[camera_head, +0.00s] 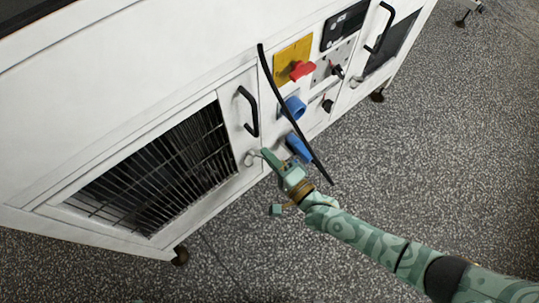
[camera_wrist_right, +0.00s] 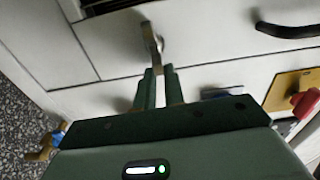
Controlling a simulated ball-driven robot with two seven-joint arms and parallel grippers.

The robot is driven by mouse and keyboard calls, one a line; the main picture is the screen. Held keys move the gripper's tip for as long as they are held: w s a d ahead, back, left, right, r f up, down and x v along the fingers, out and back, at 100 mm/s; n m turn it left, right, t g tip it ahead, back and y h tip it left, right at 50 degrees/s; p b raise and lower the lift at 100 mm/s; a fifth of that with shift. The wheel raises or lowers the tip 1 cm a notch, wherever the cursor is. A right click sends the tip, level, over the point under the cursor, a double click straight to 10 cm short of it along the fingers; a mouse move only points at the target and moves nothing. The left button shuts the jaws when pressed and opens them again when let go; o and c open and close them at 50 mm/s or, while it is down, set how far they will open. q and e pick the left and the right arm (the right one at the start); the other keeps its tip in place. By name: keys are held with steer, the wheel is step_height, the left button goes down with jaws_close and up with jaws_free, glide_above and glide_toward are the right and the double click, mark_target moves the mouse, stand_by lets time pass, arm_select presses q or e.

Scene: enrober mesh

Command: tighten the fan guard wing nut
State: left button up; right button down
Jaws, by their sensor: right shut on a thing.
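The fan guard (camera_head: 160,172) is a dark wire grille set in the white machine's lower front panel. The pale metal wing nut (camera_head: 250,158) sits on the white frame just right of the grille. My right gripper (camera_head: 264,154) reaches it from the right and is shut on it. In the right wrist view the wing nut (camera_wrist_right: 150,36) stands out from the panel, with its near end between the green fingertips (camera_wrist_right: 158,72). The fingers partly hide its near end. My left gripper is not in view.
A black door handle (camera_head: 248,110) is just above the wing nut. A black cable (camera_head: 290,115) hangs diagonally near my right gripper, by blue sockets (camera_head: 294,107) and a red switch (camera_head: 301,70) on a yellow plate.

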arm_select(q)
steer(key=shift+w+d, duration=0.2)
arm_select(e)
steer(key=shift+d+f+m, duration=0.1)
steer(key=shift+f+m, duration=0.05)
steer(key=shift+m, duration=0.15)
steer(key=c, duration=1.5)
jaws_free()
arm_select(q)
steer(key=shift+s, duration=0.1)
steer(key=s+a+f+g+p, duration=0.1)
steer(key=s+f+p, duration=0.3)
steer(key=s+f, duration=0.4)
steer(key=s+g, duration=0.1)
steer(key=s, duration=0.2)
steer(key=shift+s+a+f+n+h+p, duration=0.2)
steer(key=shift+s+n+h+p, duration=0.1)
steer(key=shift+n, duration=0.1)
arm_select(e)
steer(key=v, duration=1.6)
steer(key=shift+s, duration=0.15)
